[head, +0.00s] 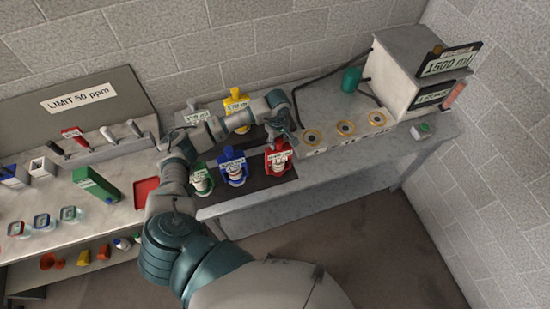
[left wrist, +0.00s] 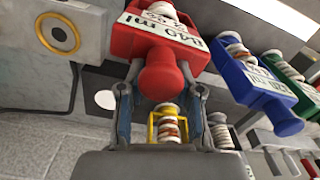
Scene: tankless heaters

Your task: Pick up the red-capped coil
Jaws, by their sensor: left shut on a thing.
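The red-capped coil (head: 279,161) is at the right end of the front row on the dark mat (head: 262,183). It has a red frame with a white label and a pale coil body. My left gripper (head: 281,134) reaches it from above. In the left wrist view the red cap (left wrist: 160,75) sits between the two fingers of the left gripper (left wrist: 162,98), which are shut on it. I cannot tell whether the coil is clear of the mat. My right gripper is not in view.
Blue (head: 233,167) and green (head: 200,179) coils stand left of the red one. Yellow (head: 236,101) and grey (head: 193,117) coils stand behind. Ringed sockets (head: 345,128) and a grey heater box (head: 415,75) are to the right. A red tray (head: 146,191) lies left.

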